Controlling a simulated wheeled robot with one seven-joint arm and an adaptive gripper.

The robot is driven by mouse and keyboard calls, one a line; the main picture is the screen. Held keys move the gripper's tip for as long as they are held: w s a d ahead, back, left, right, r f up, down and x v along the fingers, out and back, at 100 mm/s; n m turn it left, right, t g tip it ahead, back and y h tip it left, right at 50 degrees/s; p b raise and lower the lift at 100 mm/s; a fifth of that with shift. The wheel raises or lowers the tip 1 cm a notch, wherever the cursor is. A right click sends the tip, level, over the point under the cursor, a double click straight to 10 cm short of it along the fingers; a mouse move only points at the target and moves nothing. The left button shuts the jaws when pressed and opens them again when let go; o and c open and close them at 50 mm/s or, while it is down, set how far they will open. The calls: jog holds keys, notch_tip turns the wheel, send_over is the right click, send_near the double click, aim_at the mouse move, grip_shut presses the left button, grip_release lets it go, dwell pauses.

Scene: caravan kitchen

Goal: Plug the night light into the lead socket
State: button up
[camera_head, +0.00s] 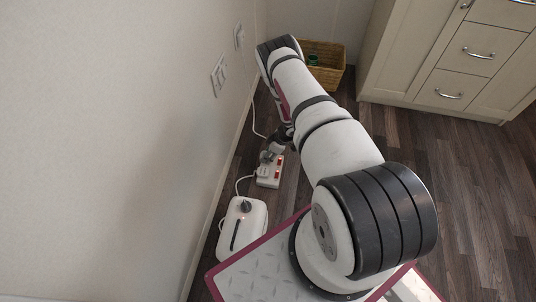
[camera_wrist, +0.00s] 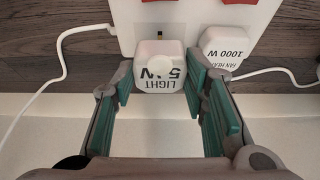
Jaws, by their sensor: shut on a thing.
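The night light (camera_wrist: 161,68) is a small white block marked "LIGHT 5 W". In the wrist view it sits between the green pads of my gripper (camera_wrist: 160,85), which is shut on it. The lead socket (camera_wrist: 126,18) is a white strip with red switches, just behind the light. A small dark hole shows in the strip's face just above the light. I cannot tell whether the light's pins are in the socket. In the head view the lead socket (camera_head: 268,179) lies on the floor by the wall, with my gripper (camera_head: 274,150) at its far end.
A plug marked "FAN HEATER 1000 W" (camera_wrist: 228,47) sits in the strip, right of the light. White cables run to both sides. A white heater (camera_head: 243,228) stands near the strip. Wall sockets (camera_head: 219,76), a wicker basket (camera_head: 329,74) and drawers (camera_head: 468,55) are farther off. Floor to the right is clear.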

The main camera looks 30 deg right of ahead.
jog(key=shift+f, duration=1.15)
jog(key=o, duration=1.2)
jog(key=shift+s, duration=0.1)
jog(key=v, duration=1.2)
jog(key=shift+w+r, duration=0.15)
jog(key=shift+w, duration=0.1)
